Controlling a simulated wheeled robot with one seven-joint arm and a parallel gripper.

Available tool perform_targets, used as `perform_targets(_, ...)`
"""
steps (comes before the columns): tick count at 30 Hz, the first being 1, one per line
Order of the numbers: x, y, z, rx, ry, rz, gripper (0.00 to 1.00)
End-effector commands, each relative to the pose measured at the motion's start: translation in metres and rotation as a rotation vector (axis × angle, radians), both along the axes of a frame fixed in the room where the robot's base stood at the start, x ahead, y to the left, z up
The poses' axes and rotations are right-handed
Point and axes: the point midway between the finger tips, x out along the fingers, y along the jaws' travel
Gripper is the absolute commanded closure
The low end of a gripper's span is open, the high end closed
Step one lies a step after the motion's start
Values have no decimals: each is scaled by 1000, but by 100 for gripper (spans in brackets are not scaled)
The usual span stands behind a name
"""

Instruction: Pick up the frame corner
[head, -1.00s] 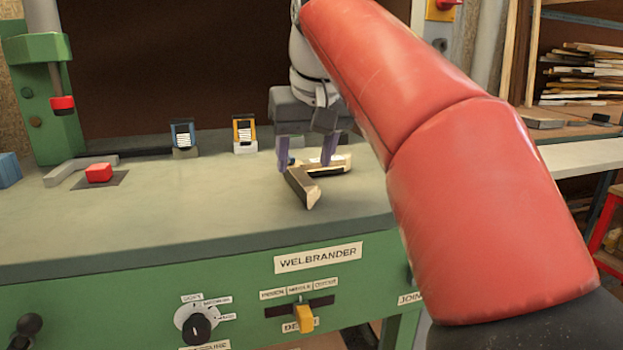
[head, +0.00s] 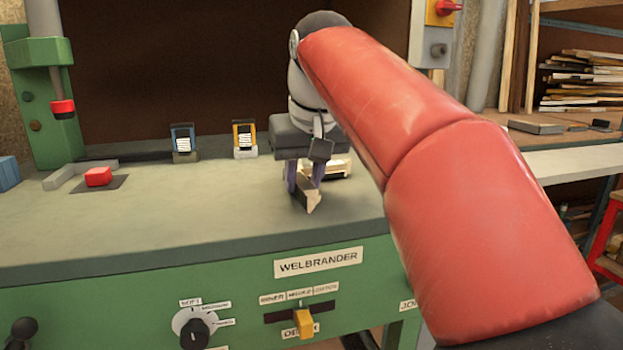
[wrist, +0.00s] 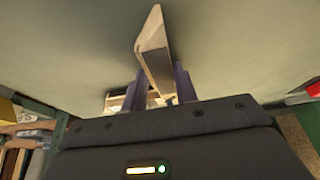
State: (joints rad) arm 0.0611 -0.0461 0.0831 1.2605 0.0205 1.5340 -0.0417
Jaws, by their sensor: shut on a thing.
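The frame corner (head: 308,197) is a piece of moulding with pale wood and a dark face, at the right part of the green machine's table. One leg points toward the front; the other leg runs back to the right, partly hidden behind my gripper. My gripper (head: 304,182), with purple fingers, is shut on the front leg. In the wrist view the frame corner (wrist: 153,52) sticks out from between the purple fingers of my gripper (wrist: 160,85). I cannot tell whether it touches the table.
The green table (head: 220,205) is bare to the left of the frame corner. A red block (head: 97,177) sits by a grey angled fence (head: 65,178) at the left. A blue holder (head: 183,140) and a yellow holder (head: 244,137) stand at the back.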

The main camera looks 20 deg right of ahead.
Motion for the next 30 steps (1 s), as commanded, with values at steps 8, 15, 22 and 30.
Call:
perform_targets(8,0,0,9,0,0,0,95)
perform_targets(15,1,0,58,1,-3,0,95)
perform_targets(22,1,0,86,0,-1,-1,95)
perform_targets(30,0,0,99,0,0,-1,95)
